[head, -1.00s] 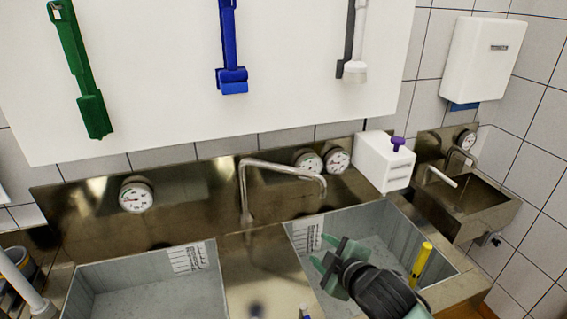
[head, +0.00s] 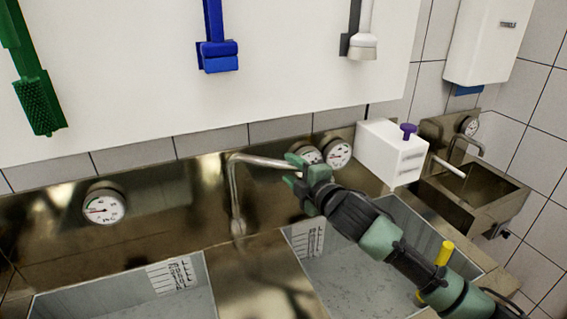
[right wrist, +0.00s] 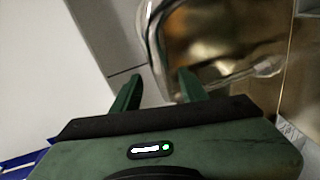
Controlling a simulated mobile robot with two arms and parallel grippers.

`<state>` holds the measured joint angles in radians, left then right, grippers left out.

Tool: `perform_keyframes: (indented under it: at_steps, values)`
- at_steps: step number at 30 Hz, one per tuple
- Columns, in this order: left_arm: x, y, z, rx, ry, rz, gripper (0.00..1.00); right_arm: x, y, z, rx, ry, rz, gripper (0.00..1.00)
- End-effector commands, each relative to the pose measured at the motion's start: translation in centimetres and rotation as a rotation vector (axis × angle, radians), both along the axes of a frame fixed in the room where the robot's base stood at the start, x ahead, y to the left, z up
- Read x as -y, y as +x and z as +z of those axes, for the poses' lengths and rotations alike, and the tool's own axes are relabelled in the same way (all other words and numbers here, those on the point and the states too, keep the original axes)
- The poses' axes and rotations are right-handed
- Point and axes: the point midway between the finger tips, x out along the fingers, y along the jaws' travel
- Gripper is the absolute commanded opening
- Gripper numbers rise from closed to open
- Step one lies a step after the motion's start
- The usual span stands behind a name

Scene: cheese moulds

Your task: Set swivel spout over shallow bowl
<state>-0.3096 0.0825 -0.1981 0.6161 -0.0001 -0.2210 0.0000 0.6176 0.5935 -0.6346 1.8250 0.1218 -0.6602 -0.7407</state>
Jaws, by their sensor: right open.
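The swivel spout (head: 262,160) is a bent metal pipe rising from the ledge between two grey sink bowls, its arm pointing right towards the right bowl (head: 345,275). The left bowl (head: 120,297) is partly cut off by the frame; I cannot tell which is shallower. My right gripper (head: 291,170) is open at the spout's outer end, hiding its tip. In the right wrist view, the spout (right wrist: 262,69) shows just beyond the open fingers (right wrist: 158,90); I cannot tell whether it lies between them. My left gripper is not in view.
Dials (head: 104,206) sit on the metal splashback. A white box (head: 385,152) with a purple knob stands at the right, beside a small hand basin (head: 490,190). A yellow object (head: 446,252) stands in the right bowl, partly behind my arm. Brushes (head: 218,55) hang above.

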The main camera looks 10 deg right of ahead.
Motion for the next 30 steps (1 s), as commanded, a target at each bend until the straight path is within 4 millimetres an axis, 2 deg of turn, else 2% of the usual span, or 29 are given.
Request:
perform_keyframes:
  at_steps: [3,7,13,18,19,23,30]
  values:
    - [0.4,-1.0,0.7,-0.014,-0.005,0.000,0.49,-0.6,1.8,-0.1,-0.002,0.001,0.000,0.43]
    - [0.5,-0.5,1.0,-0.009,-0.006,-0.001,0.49,-1.0,3.0,-0.3,-0.001,0.001,0.000,0.43]
    - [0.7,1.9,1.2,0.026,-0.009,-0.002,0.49,-1.2,3.6,-0.6,-0.001,0.001,0.001,0.43]
    - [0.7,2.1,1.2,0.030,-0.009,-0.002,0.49,-1.2,3.6,-0.6,-0.001,0.001,0.001,0.43]
    - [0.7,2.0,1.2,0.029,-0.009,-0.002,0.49,-1.2,3.6,-0.6,-0.001,0.001,0.001,0.38]
    - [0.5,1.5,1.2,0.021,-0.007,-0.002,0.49,-1.2,3.6,-0.6,-0.001,0.001,0.001,0.02]
    - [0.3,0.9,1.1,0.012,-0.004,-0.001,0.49,-1.2,3.6,-0.6,-0.002,0.001,0.001,0.00]
